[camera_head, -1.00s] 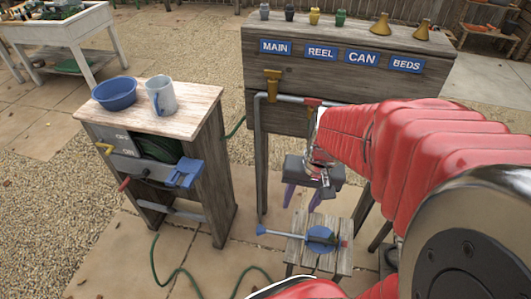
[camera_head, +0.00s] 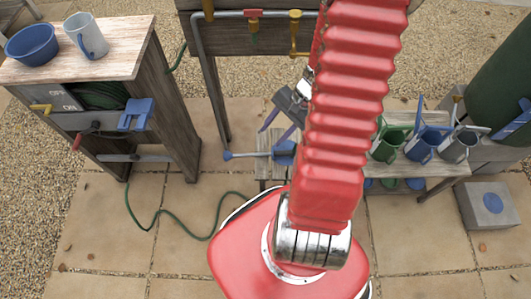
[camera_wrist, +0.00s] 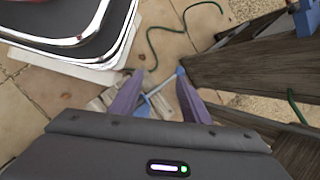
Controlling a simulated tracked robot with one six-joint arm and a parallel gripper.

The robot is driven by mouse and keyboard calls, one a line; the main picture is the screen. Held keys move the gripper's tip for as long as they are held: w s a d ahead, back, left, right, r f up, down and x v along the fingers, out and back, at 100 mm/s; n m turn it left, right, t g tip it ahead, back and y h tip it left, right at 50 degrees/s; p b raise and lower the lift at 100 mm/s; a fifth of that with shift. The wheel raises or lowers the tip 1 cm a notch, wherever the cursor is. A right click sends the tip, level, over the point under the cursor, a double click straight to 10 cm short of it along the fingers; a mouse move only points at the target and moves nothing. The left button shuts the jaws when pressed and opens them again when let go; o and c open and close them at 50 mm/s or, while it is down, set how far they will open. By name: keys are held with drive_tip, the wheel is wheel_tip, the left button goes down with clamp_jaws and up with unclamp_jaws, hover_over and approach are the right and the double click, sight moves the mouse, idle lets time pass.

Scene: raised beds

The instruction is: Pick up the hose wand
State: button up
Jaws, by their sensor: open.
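The hose wand (camera_head: 252,154) has a pale shaft with a blue tip at its left end and a blue round part at its right. It lies across a small slatted wooden stool (camera_head: 264,176), partly hidden behind my arm. My gripper (camera_head: 273,136), with purple fingers, hangs open and empty above the wand, pointing down. In the wrist view my gripper (camera_wrist: 159,80) has its fingers apart, with the wand shaft (camera_wrist: 158,92) seen below between them and its blue tip near the right finger. The exact height gap cannot be told.
A wooden cabinet (camera_head: 172,115) with a blue bowl (camera_head: 31,44) and a mug (camera_head: 86,36) on top stands left. A green hose (camera_head: 165,212) lies on the paving. Watering cans (camera_head: 425,143) stand on a bench at right. A pipe with taps (camera_head: 252,15) is behind.

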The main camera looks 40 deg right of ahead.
drive_tip(key=d+f+m+t+h, duration=0.1)
drive_tip(key=d+f+m, duration=0.4)
drive_tip(key=f, duration=0.3)
drive_tip(key=s+d+f+m+t+h, duration=0.1)
drive_tip(key=d+f+m, duration=0.3)
drive_tip(key=f, duration=0.5)
drive_tip(key=d, duration=0.2)
drive_tip(key=shift+d+m+h, duration=0.3)
drive_tip(key=shift+m+h, duration=0.1)
approach(282, 152)
drive_tip(key=shift+x, duration=2.35)
drive_tip(key=shift+f, duration=0.15)
drive_tip(key=shift+x, duration=2.5)
drive_tip(key=shift+c, duration=0.6)
clamp_jaws()
